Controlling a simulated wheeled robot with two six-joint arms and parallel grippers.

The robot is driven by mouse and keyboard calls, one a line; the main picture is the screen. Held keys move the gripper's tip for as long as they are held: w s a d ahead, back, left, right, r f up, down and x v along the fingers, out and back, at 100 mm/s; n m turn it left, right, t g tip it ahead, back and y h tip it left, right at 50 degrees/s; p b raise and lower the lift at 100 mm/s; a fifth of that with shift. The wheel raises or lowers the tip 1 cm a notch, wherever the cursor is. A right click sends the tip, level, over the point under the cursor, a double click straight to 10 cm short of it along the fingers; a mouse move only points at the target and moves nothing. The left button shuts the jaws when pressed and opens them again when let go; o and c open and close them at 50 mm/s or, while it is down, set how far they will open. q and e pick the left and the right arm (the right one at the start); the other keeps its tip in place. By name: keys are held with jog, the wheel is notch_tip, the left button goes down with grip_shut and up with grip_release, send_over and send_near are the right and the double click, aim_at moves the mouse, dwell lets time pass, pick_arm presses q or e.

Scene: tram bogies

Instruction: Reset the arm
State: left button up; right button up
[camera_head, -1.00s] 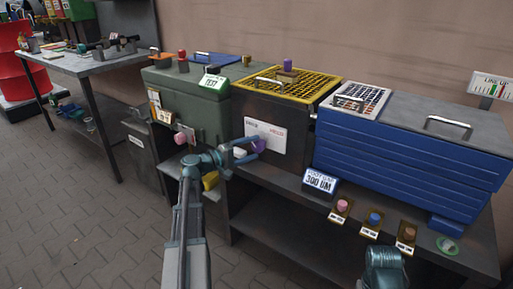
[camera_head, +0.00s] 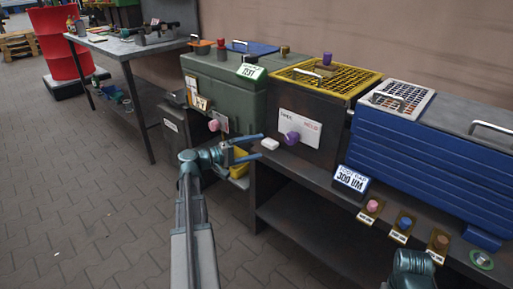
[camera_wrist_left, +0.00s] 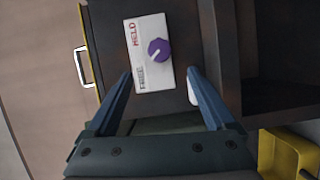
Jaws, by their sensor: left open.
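My left gripper (camera_head: 260,147) is open and empty, with its two blue fingers pointing toward the cabinet front. It is in front of and left of the purple knob (camera_head: 291,138) on a white panel marked FREE and HELD (camera_head: 311,129), apart from it. In the left wrist view the knob (camera_wrist_left: 159,50) shows beyond and between the open fingers (camera_wrist_left: 160,78), with nothing gripped. Part of my right arm (camera_head: 411,268) shows at the bottom right. Its gripper is not seen.
A yellow bin (camera_head: 240,163) is behind the gripper. A green cabinet (camera_head: 225,90), a blue chest (camera_head: 425,150) and several coloured knobs line the bench.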

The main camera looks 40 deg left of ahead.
pick_arm(q)
jog(key=d+f+m+g+h, duration=0.1)
jog(key=d+f+m+g, duration=0.35)
jog(key=d, duration=0.95)
jog(key=d+f+m+g, duration=0.2)
jog(key=d+f+g, duration=0.5)
jog(key=d, duration=0.6)
jog(key=s+d+f+m+g+y, duration=0.2)
jog(key=s+d+f+m+y, duration=0.3)
jog(key=s+d, duration=0.25)
jog(key=s+d+f+m+g+y, duration=0.2)
jog(key=s+d+f+m+y, duration=0.25)
jog(key=s+d, duration=0.35)
notch_tip(320, 180, up, 36)
jog(key=w+d+p, duration=0.1)
jog(key=p, duration=3.5)
jog(key=shift+r+y+p, duration=0.2)
jog(key=shift+y+p, duration=0.1)
jog(key=shift+y, duration=0.05)
